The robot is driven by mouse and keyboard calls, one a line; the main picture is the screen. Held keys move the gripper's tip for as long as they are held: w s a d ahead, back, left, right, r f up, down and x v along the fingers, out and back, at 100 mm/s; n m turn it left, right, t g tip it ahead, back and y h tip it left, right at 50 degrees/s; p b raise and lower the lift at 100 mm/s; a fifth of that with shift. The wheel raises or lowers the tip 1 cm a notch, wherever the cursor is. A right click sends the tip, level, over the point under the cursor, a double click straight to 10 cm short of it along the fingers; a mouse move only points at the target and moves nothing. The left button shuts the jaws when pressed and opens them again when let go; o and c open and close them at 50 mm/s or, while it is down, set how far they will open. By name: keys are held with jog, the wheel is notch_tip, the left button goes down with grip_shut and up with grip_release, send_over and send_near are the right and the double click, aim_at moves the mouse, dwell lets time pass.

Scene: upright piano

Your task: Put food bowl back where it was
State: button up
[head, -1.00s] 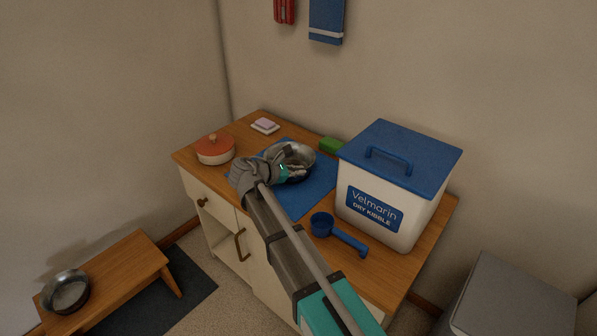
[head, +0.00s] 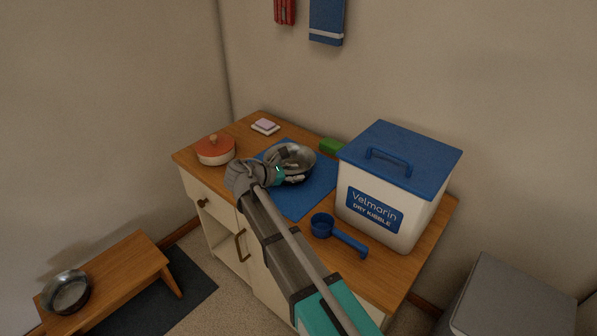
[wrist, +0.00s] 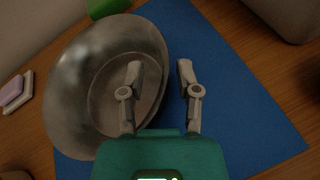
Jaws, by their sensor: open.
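A shiny metal bowl (head: 307,157) sits on the blue mat (head: 304,201) on top of the wooden cabinet; it fills the left of the wrist view (wrist: 75,95). My gripper (head: 291,162) is at the bowl's near side. In the wrist view its fingers (wrist: 159,72) are apart, the left one over the bowl's inside and the right one outside over the mat, with the rim between them. I cannot tell whether either touches the metal. A second metal bowl (head: 67,292) stands on the low wooden bench (head: 128,271) at lower left.
A white kibble bin (head: 385,212) with a blue lid stands right of the mat. A blue scoop (head: 338,234) lies in front. A red lidded pot (head: 215,150), stacked sponges (head: 265,126) and a green block (head: 332,146) are around the mat. Walls close the back and left.

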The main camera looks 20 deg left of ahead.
jog(key=p+v, duration=0.4)
jog(key=v, duration=0.8)
jog(key=shift+s, duration=0.3)
jog(key=shift+d, duration=0.1)
jog(key=shift+o, duration=0.2)
jog(key=shift+r, duration=0.2)
